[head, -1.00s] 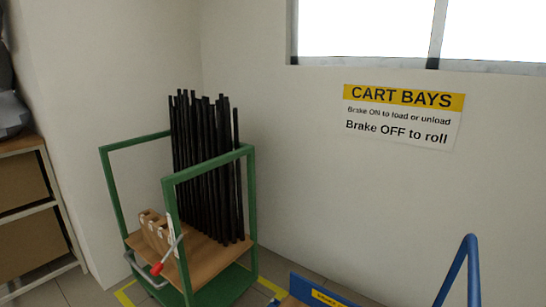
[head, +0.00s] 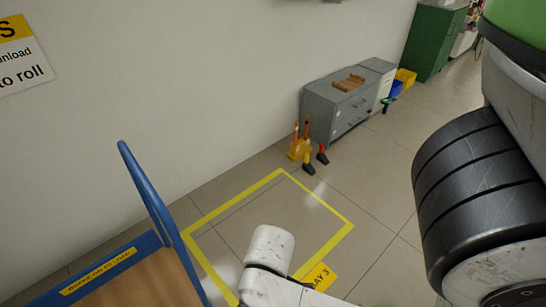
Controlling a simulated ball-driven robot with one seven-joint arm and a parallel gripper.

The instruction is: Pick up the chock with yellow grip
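A small dark chock with a yellow grip (head: 308,164) stands on the floor in the head view, just in front of a yellow holder (head: 298,148). A similar dark chock with a red grip (head: 322,154) stands to its right, close beside it. Both are small at this distance. My gripper is not in view; only white and dark links of my own arm show at the bottom and right.
A grey cabinet (head: 345,108) stands against the wall behind the chocks. A blue-handled cart (head: 150,190) is at the lower left. A yellow-outlined floor bay (head: 275,205) is empty apart from my arm overlapping its view. A green cabinet (head: 433,40) is farther back.

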